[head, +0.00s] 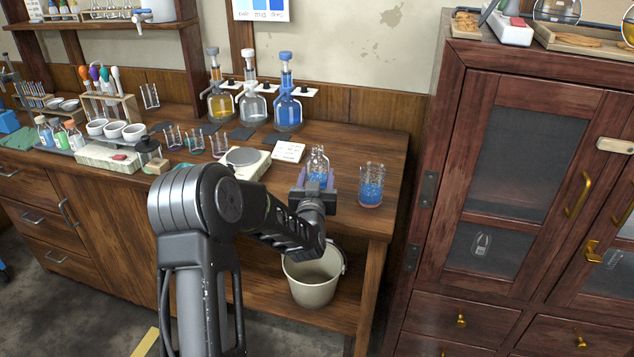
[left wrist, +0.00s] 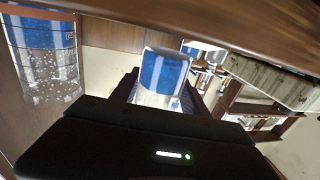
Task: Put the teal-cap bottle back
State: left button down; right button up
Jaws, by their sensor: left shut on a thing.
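In the left wrist view this bottle (left wrist: 164,74) sits between the fingers. No teal cap can be made out on it. A beaker of blue liquid (head: 371,187) stands to its right, apart from it. It also shows in the left wrist view (left wrist: 45,60). Small capped bottles (head: 60,136) stand at the far left; their cap colours are hard to tell. My right gripper is not in view.
A balance (head: 247,162) and a white card (head: 289,151) lie left of the gripper. Three dispenser bottles (head: 253,103) stand at the back. A bucket (head: 313,276) is on the lower shelf. A tall cabinet (head: 520,160) stands right. Bare bench lies behind the beaker.

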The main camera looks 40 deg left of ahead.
pick_arm(q)
jog(key=shift+f, duration=0.9)
jog(key=shift+f, duration=0.1)
jog(key=c, duration=1)
grip_release()
jog(key=shift+f, duration=0.1)
jog(key=o, duration=0.4)
jog(key=shift+o, duration=0.2)
